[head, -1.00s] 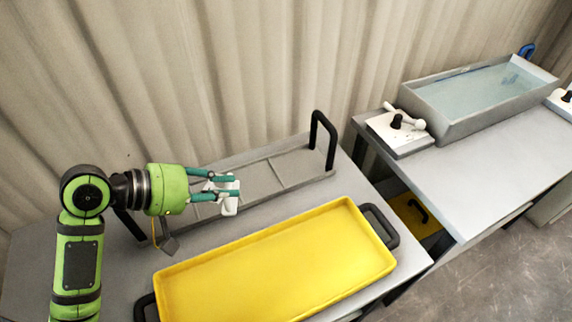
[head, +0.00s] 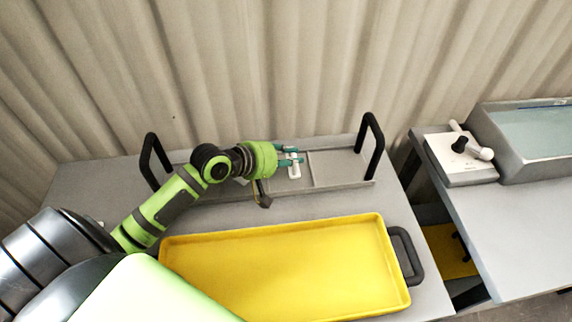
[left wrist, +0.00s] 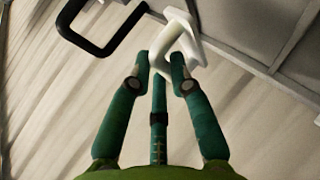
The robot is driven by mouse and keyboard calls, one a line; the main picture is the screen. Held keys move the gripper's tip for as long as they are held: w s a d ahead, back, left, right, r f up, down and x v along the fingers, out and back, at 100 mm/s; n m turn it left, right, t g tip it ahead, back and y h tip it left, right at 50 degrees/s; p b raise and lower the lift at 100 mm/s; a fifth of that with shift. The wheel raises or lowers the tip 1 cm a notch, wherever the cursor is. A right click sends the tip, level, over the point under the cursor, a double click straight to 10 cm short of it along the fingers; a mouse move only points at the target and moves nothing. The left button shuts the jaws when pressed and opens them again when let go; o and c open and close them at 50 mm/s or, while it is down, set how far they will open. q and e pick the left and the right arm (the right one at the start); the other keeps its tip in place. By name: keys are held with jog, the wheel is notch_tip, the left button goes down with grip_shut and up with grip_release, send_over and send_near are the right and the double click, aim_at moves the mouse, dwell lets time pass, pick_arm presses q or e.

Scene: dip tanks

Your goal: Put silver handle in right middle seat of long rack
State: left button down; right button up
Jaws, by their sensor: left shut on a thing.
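The pale silver-white handle (head: 294,171) is held in my left gripper (head: 289,156), whose green fingers are shut on it. In the left wrist view the handle (left wrist: 188,45) shows as a bent, glossy loop at the fingertips (left wrist: 160,75). The long rack (head: 335,185) is a grey tray with crosswise dividers and a tall black handle at each end. The gripper and handle are over the rack's middle, just left of a divider. I cannot tell whether the handle touches the rack floor. My arm hides part of the rack's left half. My right gripper is not in view.
A yellow tray (head: 392,270) with black handles lies in front of the rack on the same grey table. To the right, across a gap, another table (head: 510,225) holds a water-filled tank (head: 535,130) and a white block with a lever (head: 460,170). A curtain hangs behind.

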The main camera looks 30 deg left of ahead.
pick_arm(q)
jog(key=shift+w+a+f, duration=0.7)
jog(key=shift+a+f, duration=0.1)
jog(key=shift+a, duration=0.1)
jog(key=shift+f, duration=1.85)
jog(key=shift+f, duration=0.2)
jog(key=c, duration=1.1)
grip_release()
jog(key=shift+c, duration=0.2)
jog(key=shift+r, duration=0.1)
jog(key=shift+s+r, duration=0.15)
jog(key=v, duration=1.1)
jog(key=shift+s+a+r+b, duration=0.2)
jog(key=shift+s+r+b, duration=0.05)
jog(key=shift+b, duration=0.05)
